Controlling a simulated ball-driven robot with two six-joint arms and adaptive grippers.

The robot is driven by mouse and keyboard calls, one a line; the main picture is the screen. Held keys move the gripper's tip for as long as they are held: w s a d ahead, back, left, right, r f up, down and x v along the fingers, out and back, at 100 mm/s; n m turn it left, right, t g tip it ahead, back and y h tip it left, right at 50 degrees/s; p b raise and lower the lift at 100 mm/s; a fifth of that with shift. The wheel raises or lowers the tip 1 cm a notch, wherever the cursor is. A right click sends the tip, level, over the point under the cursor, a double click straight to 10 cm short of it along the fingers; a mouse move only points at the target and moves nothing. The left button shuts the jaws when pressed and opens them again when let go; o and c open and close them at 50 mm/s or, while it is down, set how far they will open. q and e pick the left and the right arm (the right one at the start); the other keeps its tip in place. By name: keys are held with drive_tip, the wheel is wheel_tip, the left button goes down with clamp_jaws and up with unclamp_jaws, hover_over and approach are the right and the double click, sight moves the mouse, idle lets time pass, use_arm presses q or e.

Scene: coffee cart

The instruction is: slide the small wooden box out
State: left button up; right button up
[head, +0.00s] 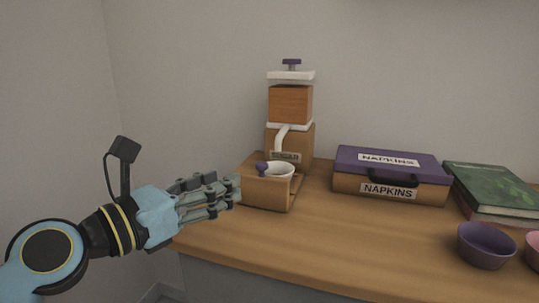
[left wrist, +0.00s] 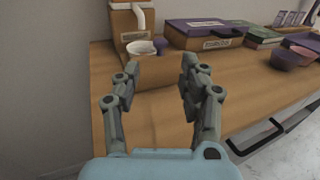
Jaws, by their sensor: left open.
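The small wooden box (head: 265,193) sits on the counter at the foot of the coffee grinder (head: 291,104). A white cup (head: 283,170) with a purple part at its left shows above the box's front wall. My left gripper (head: 236,188) is open, at the left side of the box in the head view. In the left wrist view the box (left wrist: 160,75) appears between and beyond the two open fingers. I cannot tell whether the fingers touch it. My right gripper is in neither view.
A napkin box (head: 391,177) with a purple lid stands right of the grinder. A green book (head: 492,188) and a purple bowl (head: 485,248) are farther right. The counter (head: 340,240) in front is clear. A wall is behind.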

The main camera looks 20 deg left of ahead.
sight(258, 165)
use_arm(q)
drive_tip(key=shift+w+d, duration=0.1)
drive_tip(key=shift+w, duration=0.35)
drive_tip(key=x, duration=0.4)
drive_tip(key=shift+w+d+r+b, duration=0.1)
drive_tip(key=shift+d+b, duration=0.1)
drive_tip(key=shift+b, duration=0.15)
drive_tip(key=x, duration=0.4)
drive_tip(key=shift+w+b, duration=0.1)
drive_tip(key=shift+b, duration=0.2)
drive_tip(key=shift+w+d, duration=0.3)
drive_tip(key=shift+w, duration=0.35)
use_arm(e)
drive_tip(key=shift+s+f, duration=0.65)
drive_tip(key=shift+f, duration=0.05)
